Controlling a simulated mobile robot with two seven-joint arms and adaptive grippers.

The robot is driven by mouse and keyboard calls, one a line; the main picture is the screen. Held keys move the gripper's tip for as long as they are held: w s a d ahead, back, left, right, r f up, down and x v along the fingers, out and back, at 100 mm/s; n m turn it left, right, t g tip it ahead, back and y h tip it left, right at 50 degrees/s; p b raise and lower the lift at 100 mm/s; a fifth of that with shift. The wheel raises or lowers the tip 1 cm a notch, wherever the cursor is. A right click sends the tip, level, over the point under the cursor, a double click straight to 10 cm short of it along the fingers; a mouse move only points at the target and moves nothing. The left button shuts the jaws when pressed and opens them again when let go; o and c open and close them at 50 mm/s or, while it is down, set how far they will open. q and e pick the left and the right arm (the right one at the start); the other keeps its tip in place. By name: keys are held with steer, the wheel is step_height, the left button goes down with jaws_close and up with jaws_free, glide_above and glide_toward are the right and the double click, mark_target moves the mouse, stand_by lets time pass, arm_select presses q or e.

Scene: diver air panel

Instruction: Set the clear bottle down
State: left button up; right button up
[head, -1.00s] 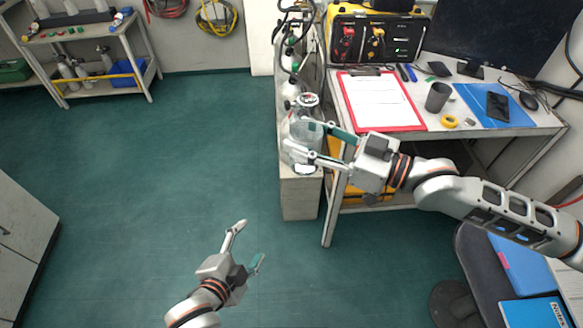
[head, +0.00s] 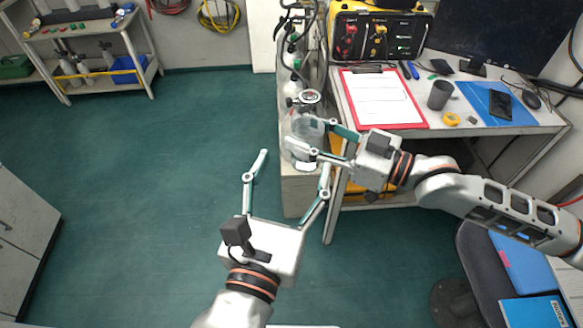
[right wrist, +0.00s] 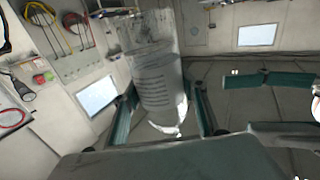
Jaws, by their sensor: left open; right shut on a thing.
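The clear bottle (head: 303,128) is between the fingers of my right gripper (head: 311,136), over the near end of a narrow grey ledge (head: 297,197) in the head view. I cannot tell whether its base touches the ledge. The right wrist view shows the bottle (right wrist: 160,85) see-through, with dark marks on its side and a teal finger on each side. My right gripper is shut on it. My left gripper (head: 294,160) is open and empty, its fingers spread just below and left of the bottle in the picture.
A row of cylinders with valves and hoses (head: 291,65) stands along the ledge behind the bottle. To the right is a desk (head: 440,140) with a red clipboard (head: 382,98), a grey cup (head: 439,95) and a yellow-black case (head: 378,36). The green floor (head: 150,150) on the left is clear.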

mark_target(308, 122)
arm_select(q)
steer(key=x, duration=1.2)
steer(key=shift+a+r, duration=0.1)
steer(key=c, duration=1.2)
steer(key=shift+s, duration=0.1)
steer(key=shift+c, duration=0.4)
arm_select(e)
steer(key=o, duration=1.3)
